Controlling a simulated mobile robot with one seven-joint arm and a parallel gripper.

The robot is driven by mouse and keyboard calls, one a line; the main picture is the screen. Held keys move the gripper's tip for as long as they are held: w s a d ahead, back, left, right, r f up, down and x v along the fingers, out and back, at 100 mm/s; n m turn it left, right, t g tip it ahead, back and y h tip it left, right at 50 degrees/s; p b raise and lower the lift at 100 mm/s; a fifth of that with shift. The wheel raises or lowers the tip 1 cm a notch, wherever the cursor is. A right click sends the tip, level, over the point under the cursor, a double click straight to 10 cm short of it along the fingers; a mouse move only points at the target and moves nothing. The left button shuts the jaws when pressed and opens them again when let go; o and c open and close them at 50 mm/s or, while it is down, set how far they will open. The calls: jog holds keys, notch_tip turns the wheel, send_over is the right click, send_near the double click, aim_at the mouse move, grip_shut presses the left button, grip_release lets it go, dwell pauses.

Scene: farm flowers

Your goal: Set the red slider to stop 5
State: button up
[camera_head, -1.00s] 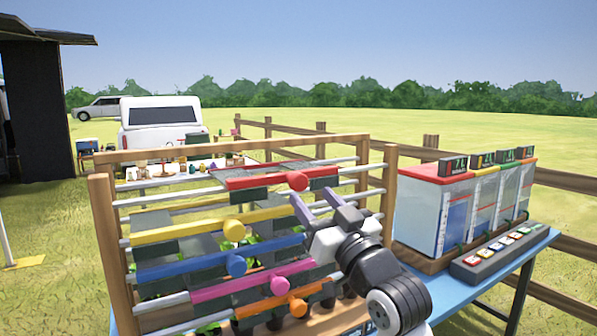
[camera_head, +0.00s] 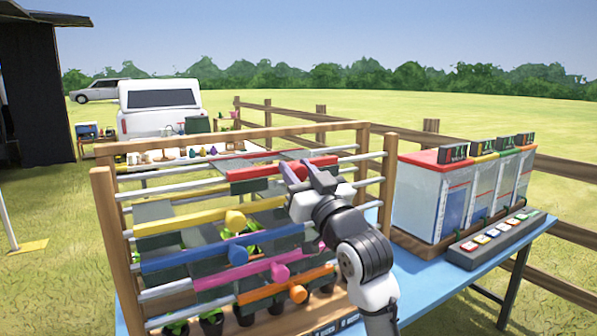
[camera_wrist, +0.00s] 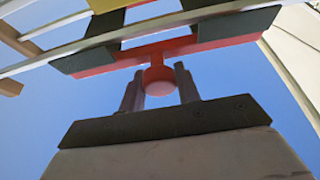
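The red slider (camera_head: 255,172) is a red bar with dark panels on the top rails of a wooden frame. It also shows in the wrist view (camera_wrist: 180,48). Its round red knob (camera_wrist: 158,80) hangs between the two fingers of my gripper (camera_wrist: 158,82), with hardly any gap to either finger. In the head view my gripper (camera_head: 306,174) is at the right part of the red bar and mostly hides the knob. The fingers stand apart, one on each side of the knob. No stop markings can be read.
Below are yellow (camera_head: 185,223), blue (camera_head: 200,251), pink (camera_head: 235,276) and orange (camera_head: 265,291) sliders with knobs, close to my arm. The wooden right post (camera_head: 388,185) stands near my gripper. A cabinet (camera_head: 440,195) and button panel (camera_head: 495,240) are at right on the blue table (camera_head: 450,277).

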grip_shut()
jog(key=w+d+b, duration=0.2)
jog(key=w+d, duration=0.2)
jog(key=d, duration=0.3)
jog(key=w+d+b, duration=0.2)
jog(key=w+d, duration=0.2)
jog(key=d, duration=0.4)
jog(key=shift+w+d+b, duration=0.15)
jog(key=shift+w+b, duration=0.15)
jog(key=shift+b, duration=0.05)
jog(key=shift+o, duration=1.9)
grip_release()
jog(key=o, duration=0.3)
jog(key=shift+w+d, duration=0.1)
